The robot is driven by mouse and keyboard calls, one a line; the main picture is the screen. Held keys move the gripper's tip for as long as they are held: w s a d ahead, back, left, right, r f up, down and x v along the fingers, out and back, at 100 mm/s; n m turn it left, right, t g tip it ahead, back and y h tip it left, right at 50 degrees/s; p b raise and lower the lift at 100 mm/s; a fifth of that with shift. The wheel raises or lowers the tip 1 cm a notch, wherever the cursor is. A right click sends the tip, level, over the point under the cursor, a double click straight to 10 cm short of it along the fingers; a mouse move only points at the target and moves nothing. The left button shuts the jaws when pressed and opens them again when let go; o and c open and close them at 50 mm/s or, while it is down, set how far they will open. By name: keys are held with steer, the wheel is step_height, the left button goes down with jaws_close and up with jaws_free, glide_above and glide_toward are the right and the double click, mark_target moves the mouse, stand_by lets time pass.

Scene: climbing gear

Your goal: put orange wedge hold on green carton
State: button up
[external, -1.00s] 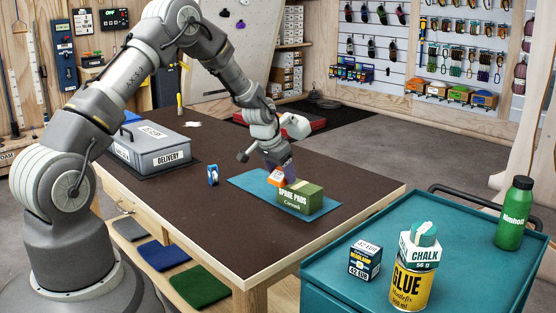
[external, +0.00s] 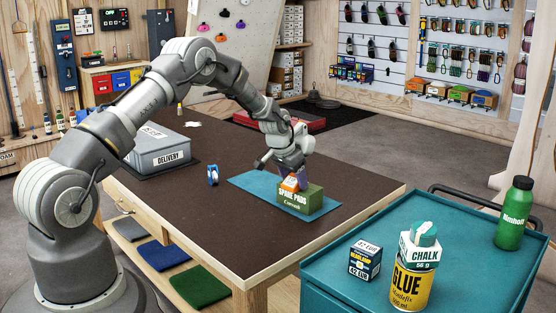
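The green carton (external: 299,199), lettered "SPARE PADS", stands on the blue mat (external: 247,183) on the dark table. The orange wedge hold (external: 289,184), with a white label, is at the left part of the carton's top; whether it rests there or hangs just above it I cannot tell. My gripper (external: 293,171) points down over the carton, with its fingers at the wedge's upper part. It appears shut on the wedge; the fingertips are small and partly hidden.
A blue-and-white object (external: 213,175) stands left of the mat. A grey "DELIVERY" box (external: 163,150) is at the table's far left. The teal cart (external: 455,270) at front right carries a glue can, chalk, a small box and a green bottle. The table's front is clear.

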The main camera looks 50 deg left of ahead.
steer(key=o, duration=0.4)
steer(key=shift+o, duration=0.2)
steer(key=shift+r, duration=0.1)
